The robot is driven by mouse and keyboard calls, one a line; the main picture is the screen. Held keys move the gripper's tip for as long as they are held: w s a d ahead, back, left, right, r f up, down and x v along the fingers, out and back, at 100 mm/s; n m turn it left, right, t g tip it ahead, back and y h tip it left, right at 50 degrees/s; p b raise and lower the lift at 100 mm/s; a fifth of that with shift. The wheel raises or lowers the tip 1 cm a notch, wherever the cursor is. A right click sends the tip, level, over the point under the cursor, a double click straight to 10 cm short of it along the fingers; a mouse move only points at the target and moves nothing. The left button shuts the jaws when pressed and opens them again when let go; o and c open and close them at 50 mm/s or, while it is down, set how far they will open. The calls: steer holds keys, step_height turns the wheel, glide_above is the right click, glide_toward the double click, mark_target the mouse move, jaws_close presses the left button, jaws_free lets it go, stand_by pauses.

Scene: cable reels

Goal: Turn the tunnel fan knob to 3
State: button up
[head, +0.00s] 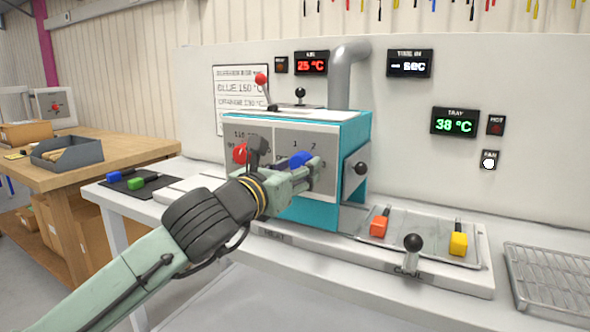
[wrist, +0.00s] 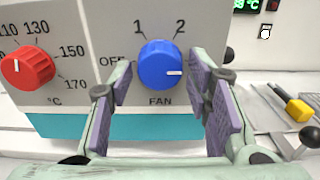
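The blue fan knob (wrist: 158,62) is on the grey front panel of the teal machine (head: 352,130), above the word FAN. Its white pointer line points right. My gripper (wrist: 160,80) is open, with one finger on each side of the knob and visible gaps between. In the head view the knob (head: 301,158) is partly hidden behind my gripper (head: 296,172).
A red temperature knob (wrist: 28,68) sits left of the fan knob. A black-knobbed lever (head: 413,243) stands at the front of the tray (head: 455,254), which holds orange and yellow-handled pieces. A red-tipped lever (head: 262,80) rises above the machine. A small FAN indicator (head: 489,162) is lit white.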

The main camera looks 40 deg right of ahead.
steer(key=shift+o, duration=0.6)
steer(key=shift+a, duration=0.1)
steer(key=v, duration=1.1)
steer(key=shift+s+a, duration=0.2)
steer(key=shift+a, duration=0.15)
